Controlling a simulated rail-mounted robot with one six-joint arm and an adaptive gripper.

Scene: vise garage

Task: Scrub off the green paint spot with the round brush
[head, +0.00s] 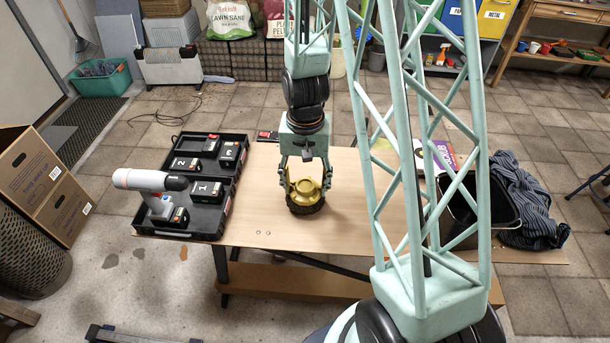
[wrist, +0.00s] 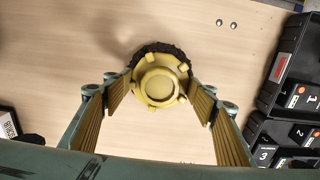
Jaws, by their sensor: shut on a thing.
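The round brush has a yellow knobbed top and a ring of dark bristles. In the head view the brush (head: 306,194) is upright at the middle of the wooden workbench (head: 270,229), bristles down at or just over the top. My gripper (head: 304,181) is above it, its fingers closed on the yellow top. In the wrist view the brush (wrist: 160,84) shows between the ribbed fingers of my gripper (wrist: 168,97).
A black tray (head: 231,199) with numbered batteries and a drill (head: 150,182) is at the bench's left. A black bin (head: 462,208) with a striped cloth (head: 530,205) is at the right. The bench front is clear.

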